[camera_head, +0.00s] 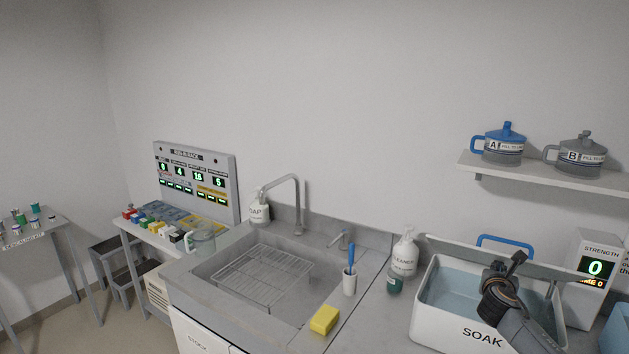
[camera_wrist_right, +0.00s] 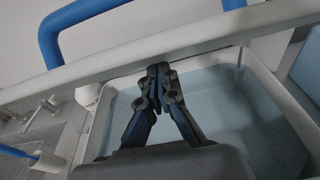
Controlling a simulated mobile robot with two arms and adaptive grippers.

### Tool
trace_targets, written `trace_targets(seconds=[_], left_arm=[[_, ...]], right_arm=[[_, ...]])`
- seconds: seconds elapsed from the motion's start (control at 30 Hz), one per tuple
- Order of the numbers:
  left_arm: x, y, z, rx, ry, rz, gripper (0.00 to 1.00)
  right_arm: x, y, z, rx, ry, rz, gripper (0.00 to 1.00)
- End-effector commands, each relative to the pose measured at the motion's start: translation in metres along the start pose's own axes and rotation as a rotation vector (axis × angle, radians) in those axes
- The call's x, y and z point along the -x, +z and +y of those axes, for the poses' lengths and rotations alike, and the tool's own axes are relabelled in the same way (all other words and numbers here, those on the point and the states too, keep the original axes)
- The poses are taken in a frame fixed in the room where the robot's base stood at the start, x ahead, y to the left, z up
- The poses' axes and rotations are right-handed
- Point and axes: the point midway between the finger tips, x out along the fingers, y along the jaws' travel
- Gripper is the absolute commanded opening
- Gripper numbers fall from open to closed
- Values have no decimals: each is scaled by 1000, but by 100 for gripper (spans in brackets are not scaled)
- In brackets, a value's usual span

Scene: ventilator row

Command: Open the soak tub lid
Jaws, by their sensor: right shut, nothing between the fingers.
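The white soak tub (camera_head: 440,325), labelled SOAK, stands at the right end of the counter with bluish liquid (camera_head: 450,290) showing inside. Its grey lid (camera_head: 455,252) stands raised along the tub's back edge, leaving the top uncovered. The lid's blue handle (camera_head: 505,239) shows above it, and also in the right wrist view (camera_wrist_right: 47,45). My right gripper (camera_head: 518,257) is over the tub, in front of the lid. Its fingers are shut and empty, with the tips (camera_wrist_right: 158,69) close to the lid's edge (camera_wrist_right: 150,52); contact is unclear. My left gripper is out of view.
A strength display (camera_head: 596,265) stands right of the tub. A cleaner bottle (camera_head: 404,256) and small jar (camera_head: 395,282) stand left of it. A wall shelf (camera_head: 545,175) with jugs A (camera_head: 500,150) and B (camera_head: 582,157) hangs above. The sink (camera_head: 225,285) lies left.

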Motion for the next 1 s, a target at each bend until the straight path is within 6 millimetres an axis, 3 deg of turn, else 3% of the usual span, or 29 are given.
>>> trace_targets(seconds=[0.13, 0.57, 1.0], left_arm=[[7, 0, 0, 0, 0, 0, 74], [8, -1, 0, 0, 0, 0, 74], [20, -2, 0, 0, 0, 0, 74]], right_arm=[[-4, 15, 0, -1, 0, -5, 0], [-6, 18, 0, -1, 0, -5, 0], [-21, 46, 0, -1, 0, -5, 0]])
